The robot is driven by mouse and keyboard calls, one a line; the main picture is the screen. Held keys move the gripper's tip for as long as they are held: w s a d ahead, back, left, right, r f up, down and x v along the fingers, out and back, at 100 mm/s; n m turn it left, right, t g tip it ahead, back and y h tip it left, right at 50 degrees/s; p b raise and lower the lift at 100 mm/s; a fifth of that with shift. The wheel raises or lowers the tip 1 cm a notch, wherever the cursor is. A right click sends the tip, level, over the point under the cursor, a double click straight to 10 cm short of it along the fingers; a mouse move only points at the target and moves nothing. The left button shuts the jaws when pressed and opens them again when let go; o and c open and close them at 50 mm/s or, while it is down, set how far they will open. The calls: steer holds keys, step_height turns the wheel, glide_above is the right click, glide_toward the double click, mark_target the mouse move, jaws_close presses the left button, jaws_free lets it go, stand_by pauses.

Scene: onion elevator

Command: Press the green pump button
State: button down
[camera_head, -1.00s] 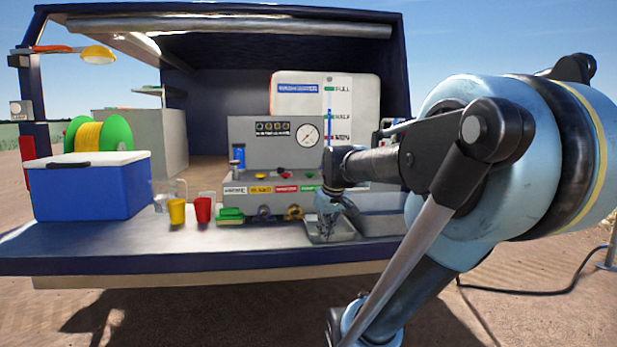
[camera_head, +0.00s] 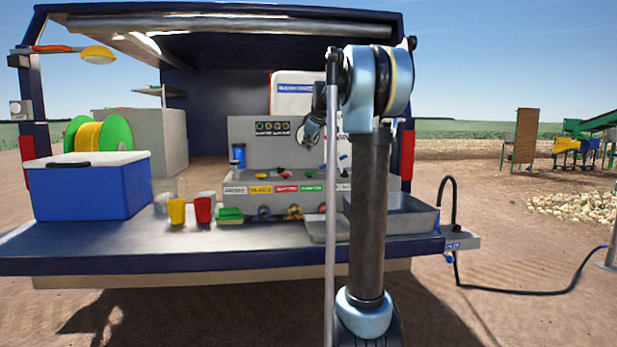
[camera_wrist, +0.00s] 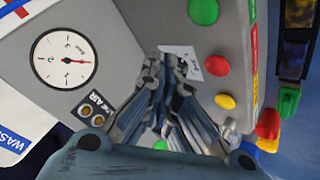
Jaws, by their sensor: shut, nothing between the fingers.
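The green button (camera_head: 308,175) sits at the right of a row of coloured buttons on the sloped front of the grey control panel (camera_head: 250,155), above a green label. The wrist view shows a green button (camera_wrist: 203,11) at the top edge, with a red button (camera_wrist: 216,65) and a yellow button (camera_wrist: 225,101) below it. My gripper (camera_head: 311,143) is in front of the panel, above the buttons, and hides the gauge. In the wrist view its fingertips (camera_wrist: 166,60) are together and empty, left of the red button. I cannot tell their exact distance from the panel.
The gauge (camera_wrist: 64,60) is left of my fingers in the wrist view. A blue cooler (camera_head: 90,190) stands at left. A metal sink (camera_head: 405,218) is at right.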

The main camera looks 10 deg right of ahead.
steer(key=shift+w+d+r, duration=0.1)
steer(key=shift+w+r, duration=0.1)
steer(key=shift+w, duration=0.25)
steer(key=shift+w+r, duration=0.2)
steer(key=shift+w, duration=0.25)
steer(key=shift+f, duration=0.1)
steer(key=shift+f, duration=4.3)
steer(key=shift+f, duration=0.95)
steer(key=shift+r, duration=1)
steer(key=shift+r, duration=2.55)
